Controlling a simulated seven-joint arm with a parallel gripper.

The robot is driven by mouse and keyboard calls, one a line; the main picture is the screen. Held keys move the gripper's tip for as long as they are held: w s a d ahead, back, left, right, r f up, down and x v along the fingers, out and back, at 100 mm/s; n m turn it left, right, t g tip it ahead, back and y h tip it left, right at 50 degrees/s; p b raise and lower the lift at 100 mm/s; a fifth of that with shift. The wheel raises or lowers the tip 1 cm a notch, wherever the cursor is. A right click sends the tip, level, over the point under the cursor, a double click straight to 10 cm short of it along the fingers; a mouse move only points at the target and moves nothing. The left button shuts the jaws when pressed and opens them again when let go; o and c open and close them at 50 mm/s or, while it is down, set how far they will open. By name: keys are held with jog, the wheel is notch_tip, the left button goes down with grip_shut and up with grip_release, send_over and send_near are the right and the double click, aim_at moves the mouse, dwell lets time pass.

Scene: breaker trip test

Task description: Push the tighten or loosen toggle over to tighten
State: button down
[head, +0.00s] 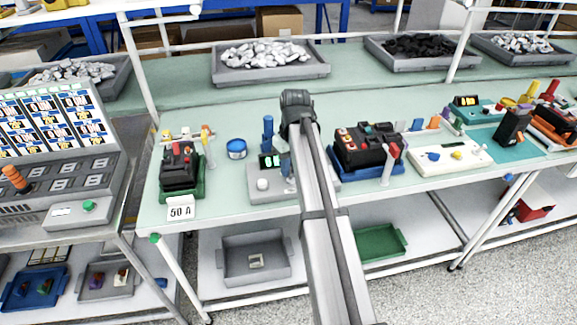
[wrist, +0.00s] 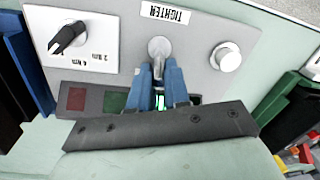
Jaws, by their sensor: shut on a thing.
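The toggle (wrist: 160,48) is a silver lever on a grey panel, seen in the wrist view. My gripper (wrist: 159,78) has blue fingers, shut on the toggle's stem from both sides. I cannot tell which way the toggle leans. In the head view the grey toggle unit (head: 262,196) stands at the bench's front, and my arm hides the toggle and most of my gripper (head: 287,168).
On the panel, a black pointer dial (wrist: 68,38) is left of the toggle and a round white knob (wrist: 226,57) is right. In the head view a black breaker on a green base (head: 181,168) stands left and another on a blue base (head: 368,150) close right.

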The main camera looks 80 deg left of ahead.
jog(key=shift+s+d, duration=0.15)
jog(key=shift+d, duration=0.05)
jog(key=shift+d+r+y, duration=0.1)
jog(key=shift+d+y, duration=0.35)
jog(key=shift+y, duration=0.45)
jog(key=shift+s+d+y, duration=0.1)
jog(key=shift+d+y, duration=0.45)
jog(key=shift+y, duration=0.65)
jog(key=y, duration=0.2)
jog(key=d+y, duration=0.1)
jog(key=y, duration=0.1)
jog(key=shift+d, duration=0.15)
jog(key=shift+d+n+y, duration=0.15)
jog(key=shift+n+y, duration=0.15)
jog(key=shift+y, duration=0.5)
jog(key=c, duration=1.1)
grip_release()
jog(key=shift+c, duration=0.2)
